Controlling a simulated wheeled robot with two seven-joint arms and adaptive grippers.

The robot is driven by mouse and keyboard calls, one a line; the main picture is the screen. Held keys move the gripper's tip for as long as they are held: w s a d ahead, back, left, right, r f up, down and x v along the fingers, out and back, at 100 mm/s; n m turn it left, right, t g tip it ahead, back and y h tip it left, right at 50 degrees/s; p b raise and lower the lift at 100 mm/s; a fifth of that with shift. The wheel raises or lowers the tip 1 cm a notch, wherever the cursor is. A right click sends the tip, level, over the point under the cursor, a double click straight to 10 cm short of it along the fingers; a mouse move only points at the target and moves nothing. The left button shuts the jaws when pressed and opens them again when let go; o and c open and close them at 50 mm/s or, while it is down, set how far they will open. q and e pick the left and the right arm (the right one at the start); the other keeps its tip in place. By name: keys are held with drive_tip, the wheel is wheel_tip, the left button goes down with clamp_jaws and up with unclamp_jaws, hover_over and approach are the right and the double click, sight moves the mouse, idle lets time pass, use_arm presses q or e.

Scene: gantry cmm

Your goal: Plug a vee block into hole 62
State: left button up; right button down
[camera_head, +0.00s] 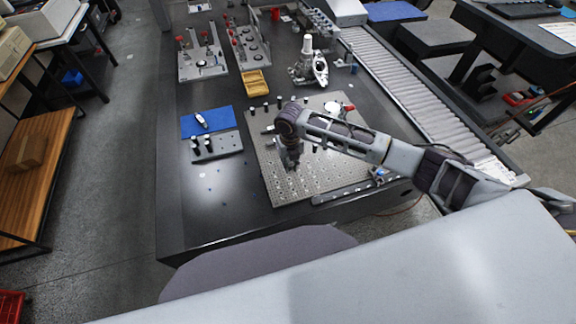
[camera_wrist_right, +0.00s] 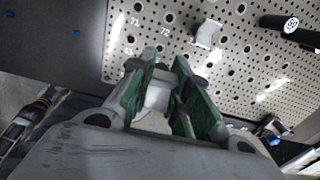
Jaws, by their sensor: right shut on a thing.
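My right gripper (camera_head: 289,163) points down over the front left part of the perforated metal plate (camera_head: 300,189). In the right wrist view its green-padded fingers (camera_wrist_right: 165,91) are shut on a pale grey block (camera_wrist_right: 158,97), which looks like the vee block. The fingers hide parts of it, and I cannot tell whether it touches the plate. The plate in the wrist view (camera_wrist_right: 262,70) has numbered holes. Labels 71 and 72 are readable near its left edge; I cannot make out 62. Another small pale block (camera_wrist_right: 208,33) stands on the plate beyond the fingers. My left gripper is not in view.
A black cylinder marked with a number (camera_wrist_right: 290,24) stands on the plate at the right of the wrist view. A blue mat (camera_head: 207,122) and a grey rack with dark pegs (camera_head: 217,145) lie left of the plate. A yellow tray (camera_head: 255,83) is behind. The table's front left is mostly clear.

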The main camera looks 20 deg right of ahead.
drive_tip(key=shift+w, duration=0.1)
drive_tip(key=shift+w+a, duration=0.1)
drive_tip(key=shift+a, duration=0.05)
idle(0.3)
drive_tip(key=shift+f, duration=0.1)
drive_tip(key=shift+f, duration=0.1)
